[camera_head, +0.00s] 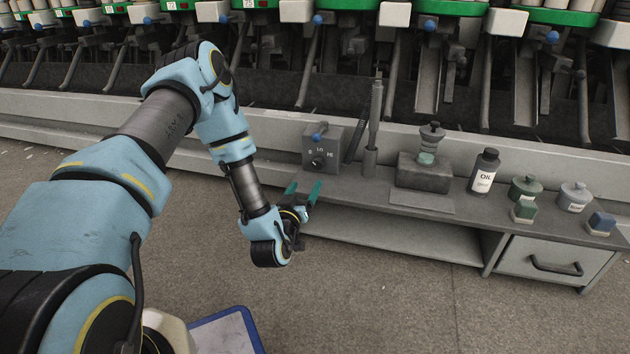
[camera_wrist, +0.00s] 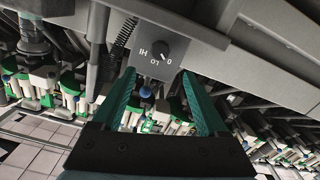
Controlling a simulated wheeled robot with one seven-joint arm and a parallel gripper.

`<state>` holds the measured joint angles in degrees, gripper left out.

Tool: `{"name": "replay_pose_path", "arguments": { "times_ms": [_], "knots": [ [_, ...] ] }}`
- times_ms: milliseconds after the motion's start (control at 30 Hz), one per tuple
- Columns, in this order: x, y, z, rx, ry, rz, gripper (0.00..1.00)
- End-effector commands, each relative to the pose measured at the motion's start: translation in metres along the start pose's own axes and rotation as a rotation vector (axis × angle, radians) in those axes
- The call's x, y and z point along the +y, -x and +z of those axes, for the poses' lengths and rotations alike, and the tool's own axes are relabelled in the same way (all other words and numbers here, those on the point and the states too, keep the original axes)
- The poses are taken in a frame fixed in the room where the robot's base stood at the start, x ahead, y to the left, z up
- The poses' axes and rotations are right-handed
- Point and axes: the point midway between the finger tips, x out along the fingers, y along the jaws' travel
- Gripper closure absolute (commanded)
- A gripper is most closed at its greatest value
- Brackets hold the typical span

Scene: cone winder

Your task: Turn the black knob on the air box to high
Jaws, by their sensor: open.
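In the wrist view the air box (camera_wrist: 190,42) appears upside down, with the knob (camera_wrist: 163,51) just beyond my fingertips. The knob's exact pointer direction is too small to tell surely. My gripper (camera_head: 303,188) is open and empty, in front of and below the box. Its two teal fingers (camera_wrist: 157,76) stand apart, not touching the knob.
Right of the box stand an upright grey rod (camera_head: 371,130), a grey block with a stacked fitting (camera_head: 424,172), an oil bottle (camera_head: 484,172), small pots (camera_head: 574,196) and small blocks (camera_head: 601,222). A drawer (camera_head: 555,262) is below right. The winder's machinery lines the back.

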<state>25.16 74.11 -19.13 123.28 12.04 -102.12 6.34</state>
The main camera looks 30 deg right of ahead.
Motion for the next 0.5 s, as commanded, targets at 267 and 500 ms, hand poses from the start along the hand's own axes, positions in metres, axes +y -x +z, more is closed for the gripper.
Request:
{"name": "replay_pose_path", "arguments": {
  "times_ms": [267,500],
  "knots": [
    [-0.001,-0.039,0.002,0.009,-0.001,-0.001,0.24],
    [-0.001,-0.082,0.001,0.008,0.000,0.000,0.24]
  ]
}}
